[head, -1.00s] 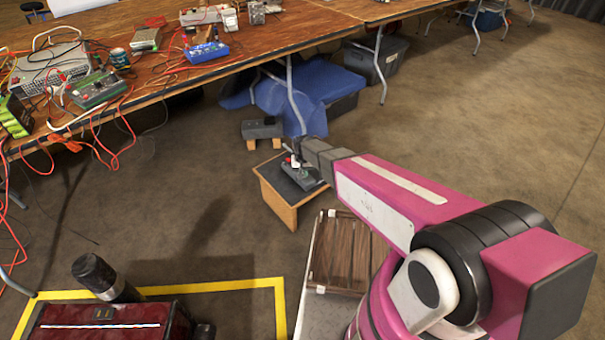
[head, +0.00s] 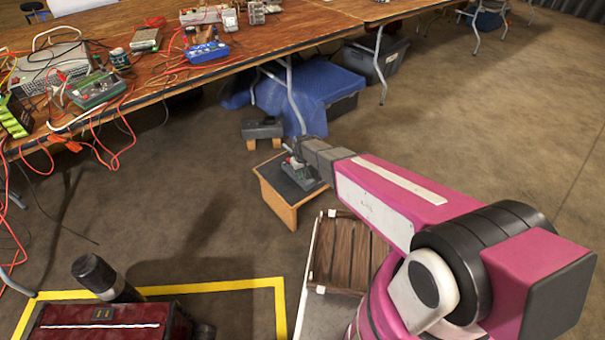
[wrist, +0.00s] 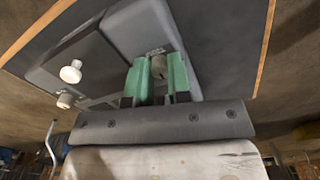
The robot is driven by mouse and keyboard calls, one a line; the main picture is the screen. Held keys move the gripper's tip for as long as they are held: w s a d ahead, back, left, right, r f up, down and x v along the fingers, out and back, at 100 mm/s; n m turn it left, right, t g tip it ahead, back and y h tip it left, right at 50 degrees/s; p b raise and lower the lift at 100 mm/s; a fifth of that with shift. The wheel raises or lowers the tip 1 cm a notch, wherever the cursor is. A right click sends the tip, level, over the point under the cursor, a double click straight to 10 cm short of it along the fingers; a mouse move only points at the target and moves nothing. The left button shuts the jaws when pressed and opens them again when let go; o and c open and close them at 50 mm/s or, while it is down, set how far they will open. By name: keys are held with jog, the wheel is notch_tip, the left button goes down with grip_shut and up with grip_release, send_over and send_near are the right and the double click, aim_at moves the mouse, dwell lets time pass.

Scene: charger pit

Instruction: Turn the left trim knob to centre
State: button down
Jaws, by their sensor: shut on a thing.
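A dark grey control box (head: 313,179) sits on a small wooden stand with a black top (head: 274,188). In the wrist view the box's grey face (wrist: 75,62) fills the upper middle. My gripper (wrist: 159,72) has green fingers, which are shut on a small grey-brown knob (wrist: 159,64) on the box. Its pointer or marking cannot be made out. A white round knob (wrist: 71,72) and a smaller pale knob (wrist: 65,100) stand to the left, apart from the fingers. In the head view my gripper (head: 294,162) is small and over the box; the held knob is hidden there.
A wooden crate (head: 350,255) is just in front of the stand. A dark block on wooden feet (head: 262,129) stands behind it. A long workbench (head: 270,40) with electronics and hanging red cables runs along the back. Concrete floor is clear left of the stand and at right.

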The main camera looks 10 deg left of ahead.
jog(key=c, duration=1.1)
grip_release()
jog(key=shift+o, duration=0.2)
notch_tip(320, 180, up, 11)
jog(key=shift+f, duration=0.1)
jog(key=s+d+r+m, duration=0.2)
jog(key=s+d+r, duration=0.1)
jog(key=d, duration=0.9)
jog(key=s+d+r+m, duration=0.2)
jog(key=s+d+r, duration=0.2)
jog(key=d, duration=0.8)
jog(key=s+d+r+m, duration=0.3)
jog(key=d+r, duration=0.4)
jog(key=d, duration=0.5)
jog(key=shift+s, duration=0.55)
